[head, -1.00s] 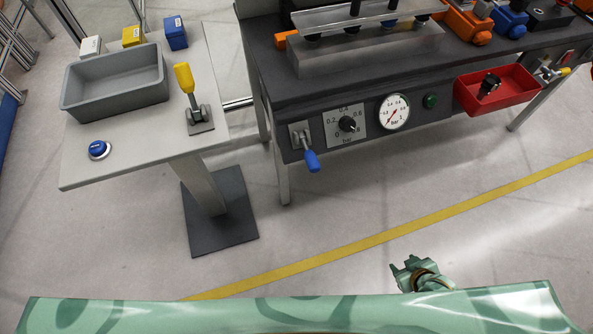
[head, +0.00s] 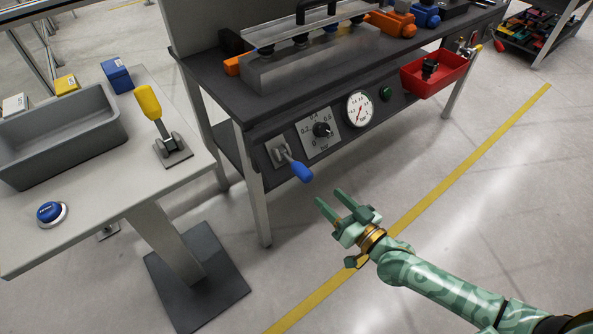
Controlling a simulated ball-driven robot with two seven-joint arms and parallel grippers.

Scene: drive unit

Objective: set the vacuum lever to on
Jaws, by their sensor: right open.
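A lever with a blue handle (head: 301,171) is mounted on the dark front panel of the workbench, its handle pointing down and outward to the right. A second lever with a yellow handle (head: 148,102) stands tilted up on a plate on the side table. I cannot read a label that says which one is the vacuum lever. My right gripper (head: 329,197) is open and empty, in front of the panel, below and right of the blue handle and apart from it. My left gripper is out of view.
Right of the blue lever are a black knob (head: 322,130), a round gauge (head: 359,110) and a green button (head: 386,93). A red bin (head: 435,75) sticks out further right. The side table (head: 105,205) holds a grey tray (head: 62,142) and a blue button (head: 50,213). The floor ahead is clear.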

